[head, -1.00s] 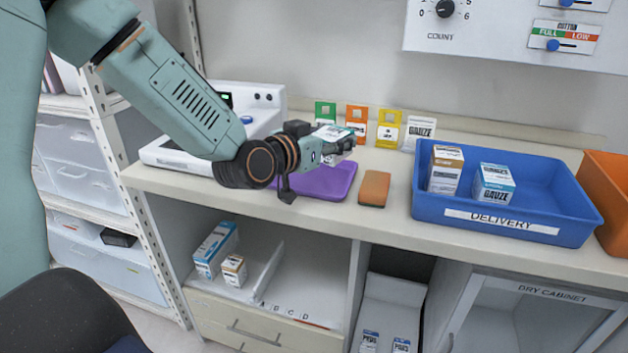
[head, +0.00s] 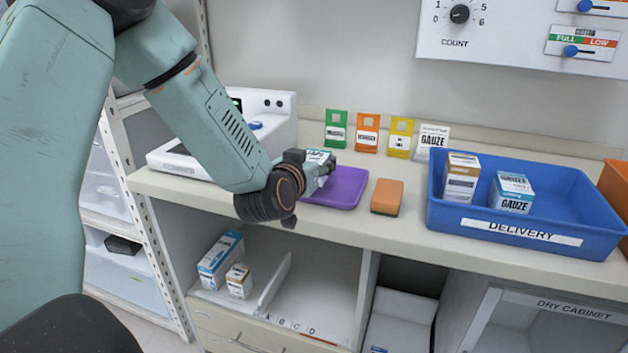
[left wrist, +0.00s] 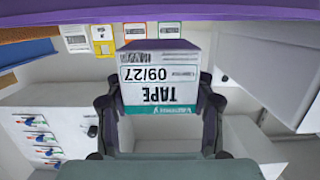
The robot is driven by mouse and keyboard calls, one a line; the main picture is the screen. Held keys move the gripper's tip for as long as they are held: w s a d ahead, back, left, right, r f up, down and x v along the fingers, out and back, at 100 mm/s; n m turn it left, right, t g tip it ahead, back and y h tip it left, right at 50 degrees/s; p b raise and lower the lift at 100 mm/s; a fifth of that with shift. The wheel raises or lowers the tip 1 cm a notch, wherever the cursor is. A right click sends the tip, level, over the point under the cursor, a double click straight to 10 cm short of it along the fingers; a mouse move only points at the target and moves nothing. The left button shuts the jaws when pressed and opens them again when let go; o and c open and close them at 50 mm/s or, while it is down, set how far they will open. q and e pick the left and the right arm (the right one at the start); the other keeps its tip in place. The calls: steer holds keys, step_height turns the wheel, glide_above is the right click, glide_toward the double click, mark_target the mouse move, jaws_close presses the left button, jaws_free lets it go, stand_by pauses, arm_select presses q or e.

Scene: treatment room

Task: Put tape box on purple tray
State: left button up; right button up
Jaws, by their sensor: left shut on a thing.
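The tape box (head: 318,155) is a small white box with a teal band. In the left wrist view the tape box (left wrist: 158,82) appears upside down, with "TAPE" and "09/27" on its label. My left gripper (head: 325,168) is shut on it, one finger on each side. The purple tray (head: 342,190) lies flat on the counter, its left part hidden behind my gripper. The box is at the tray's back left in the head view; I cannot tell whether it touches the tray. A purple strip of the tray (left wrist: 160,12) crosses the top of the left wrist view. My right gripper is not in view.
An orange-brown block (head: 387,197) lies right of the tray. A blue delivery bin (head: 440,212) with two boxes stands further right. Several coloured cards (head: 367,133) stand along the back. A white device (head: 175,160) is at the left. The counter's front edge (head: 400,235) is close.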

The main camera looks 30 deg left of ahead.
arm_select(q)
step_height(320, 180, down, 3)
steer(key=shift+d+f+b, duration=0.15)
steer(key=shift+b, duration=0.45)
steer(key=shift+w+f, duration=0.1)
steer(key=shift+f, duration=0.05)
steer(key=shift+s, duration=0.2)
steer(key=o, duration=1.2)
steer(key=shift+w+f, duration=0.15)
steer(key=shift+o, duration=0.2)
steer(key=shift+r, duration=0.2)
